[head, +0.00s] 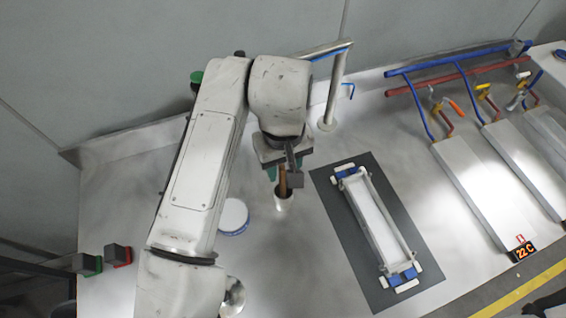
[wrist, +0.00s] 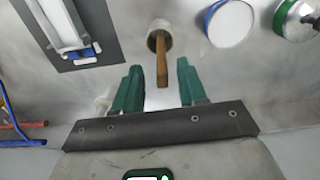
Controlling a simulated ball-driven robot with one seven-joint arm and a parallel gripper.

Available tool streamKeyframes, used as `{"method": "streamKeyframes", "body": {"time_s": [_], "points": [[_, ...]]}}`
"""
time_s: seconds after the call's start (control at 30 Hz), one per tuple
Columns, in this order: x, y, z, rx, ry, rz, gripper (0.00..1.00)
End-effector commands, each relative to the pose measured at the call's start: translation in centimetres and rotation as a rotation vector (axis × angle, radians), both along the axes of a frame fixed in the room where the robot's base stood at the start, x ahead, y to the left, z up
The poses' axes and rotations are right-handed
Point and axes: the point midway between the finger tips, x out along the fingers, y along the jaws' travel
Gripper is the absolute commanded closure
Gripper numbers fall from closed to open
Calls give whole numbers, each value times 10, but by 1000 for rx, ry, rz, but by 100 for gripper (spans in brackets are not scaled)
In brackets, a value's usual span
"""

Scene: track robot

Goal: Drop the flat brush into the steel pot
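The steel pot (head: 284,204) stands on the grey worktop just below my gripper in the head view, and at top centre in the wrist view (wrist: 156,28). A brown wooden handle (head: 283,184), likely the flat brush's, rises from the pot's mouth. The wrist view shows the handle (wrist: 161,58) leaning out toward me; its bristle end is hidden in the pot. My gripper (wrist: 159,72) has its two green fingers apart, with the handle's end appearing between them and a gap on both sides. In the head view, my gripper (head: 280,172) is partly covered by the wrist.
A white-topped blue tin (head: 234,215) stands left of the pot. A green-rimmed tin (wrist: 296,18) shows in the wrist view. A dark mat (head: 330,192) with a white frame lies to the right. Blue and red pipes (head: 460,72) run behind. A steel post (head: 333,90) rises at the back.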

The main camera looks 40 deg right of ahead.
Motion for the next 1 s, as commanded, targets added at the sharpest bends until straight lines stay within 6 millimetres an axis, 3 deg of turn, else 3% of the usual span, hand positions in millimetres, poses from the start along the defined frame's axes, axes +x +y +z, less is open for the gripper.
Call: {"method": "streamKeyframes", "body": {"time_s": [0.23,0.4,0.8,1.0], "points": [[0,0,3,1,0,-1,59],[1,0,19,0,-3,-1,59],[1,0,100,1,-3,-2,59],[1,0,126,2,-2,-1,59]]}}
